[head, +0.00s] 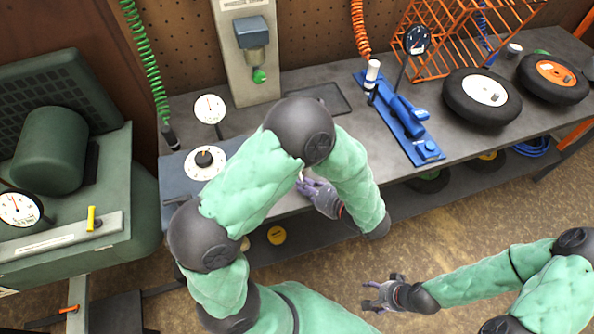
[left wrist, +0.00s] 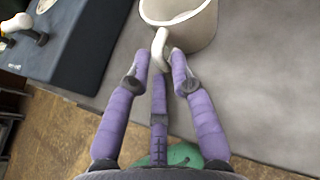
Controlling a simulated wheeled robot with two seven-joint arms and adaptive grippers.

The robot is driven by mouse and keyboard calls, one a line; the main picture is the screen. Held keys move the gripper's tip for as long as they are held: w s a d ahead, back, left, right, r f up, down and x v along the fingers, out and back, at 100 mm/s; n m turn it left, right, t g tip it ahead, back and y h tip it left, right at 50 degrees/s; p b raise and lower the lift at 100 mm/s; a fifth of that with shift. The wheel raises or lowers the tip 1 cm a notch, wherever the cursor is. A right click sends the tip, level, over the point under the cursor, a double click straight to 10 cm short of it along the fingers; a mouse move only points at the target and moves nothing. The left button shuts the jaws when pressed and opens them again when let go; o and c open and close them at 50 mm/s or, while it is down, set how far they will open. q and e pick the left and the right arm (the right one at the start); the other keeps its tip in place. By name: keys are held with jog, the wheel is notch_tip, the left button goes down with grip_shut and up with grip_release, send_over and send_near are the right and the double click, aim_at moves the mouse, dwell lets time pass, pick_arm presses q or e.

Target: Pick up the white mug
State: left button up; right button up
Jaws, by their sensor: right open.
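The white mug (left wrist: 185,25) stands on the grey bench top in the left wrist view, its upper part cut off by the frame. Its handle (left wrist: 160,45) points toward my left gripper (left wrist: 160,62). The purple fingertips lie on either side of the handle, with small gaps visible, so the gripper looks open around it. In the head view my left gripper (head: 306,184) is at the bench's front edge, and my own arm hides nearly all of the mug. My right gripper (head: 372,296) is open and empty, low over the floor in front of the bench.
A blue tool base (head: 405,125) with a gauge stands right of my left arm. Two black wheels (head: 482,97) and an orange wire crate (head: 455,40) are further right. A dark blue block (left wrist: 70,40) lies left of the mug. Green machinery (head: 60,170) fills the left.

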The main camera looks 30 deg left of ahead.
pick_arm(q)
jog(key=shift+w+a+f, duration=0.15)
jog(key=shift+a, duration=0.3)
grip_shut()
